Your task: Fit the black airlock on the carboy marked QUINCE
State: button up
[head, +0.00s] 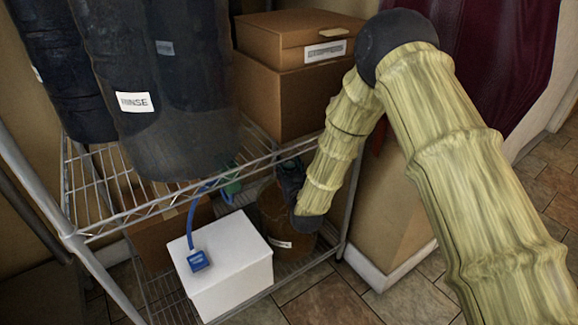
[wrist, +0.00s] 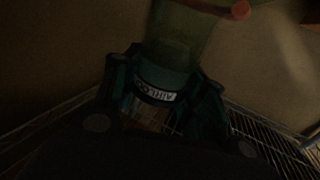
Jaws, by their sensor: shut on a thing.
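My gripper (wrist: 160,105) is shut on a dark green, partly see-through thing (wrist: 178,40) with a white label that seems to begin AIRLO. In the head view my gripper (head: 290,178) is a dark shape inside the lower shelf, mostly hidden by my arm and the shelf edge. A green thing (head: 230,186) shows just left of it. A brown carboy-like vessel (head: 283,220) stands below my gripper, with a white label too small to read. No mark QUINCE is legible, and I cannot make out a black airlock.
A wire rack (head: 105,232) frames the space. Dark containers, one marked RINSE (head: 170,85), and stacked cardboard boxes (head: 285,100) fill its upper shelf. Tiled floor (head: 325,298) lies in front.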

jog(key=o, duration=1.1)
jog(key=v, duration=1.2)
